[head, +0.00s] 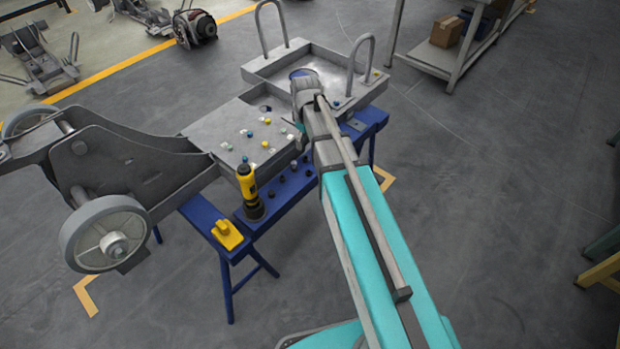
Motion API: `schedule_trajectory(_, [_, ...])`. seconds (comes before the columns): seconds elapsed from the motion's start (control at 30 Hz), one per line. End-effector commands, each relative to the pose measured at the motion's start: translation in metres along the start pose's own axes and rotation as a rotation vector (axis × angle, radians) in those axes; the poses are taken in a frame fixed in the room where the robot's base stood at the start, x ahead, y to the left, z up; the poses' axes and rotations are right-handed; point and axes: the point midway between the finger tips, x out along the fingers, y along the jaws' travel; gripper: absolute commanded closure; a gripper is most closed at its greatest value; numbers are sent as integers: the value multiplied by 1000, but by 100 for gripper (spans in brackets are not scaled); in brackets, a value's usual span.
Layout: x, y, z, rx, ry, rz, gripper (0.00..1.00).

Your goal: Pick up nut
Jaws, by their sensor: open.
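Several small dark pieces (282,179) that look like nuts stand in rows on the blue bench (250,226), in front of the grey chassis. They are too small to tell their exact shape. My gripper (301,132) is at the far end of my arm, over the right part of the chassis plate near the bench. My own wrist mostly hides its fingers, and I see nothing held in it. I cannot tell its height above the plate.
The grey chassis (225,128) carries several small yellow, blue and white pieces on its plate. A yellow and black power tool (248,190) stands upright on the bench, left of the dark pieces. A yellow block (228,235) lies at the bench's left end. Two grey hoops (362,62) rise behind.

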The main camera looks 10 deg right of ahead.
Motion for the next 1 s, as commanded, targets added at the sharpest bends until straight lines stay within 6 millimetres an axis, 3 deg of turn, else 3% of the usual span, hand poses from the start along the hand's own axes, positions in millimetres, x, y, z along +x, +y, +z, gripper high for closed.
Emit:
schedule_trajectory(0.53, [5,2,-2,-14,0,0,29])
schedule_trajectory(1.0, [38,2,-2,-12,0,0,29])
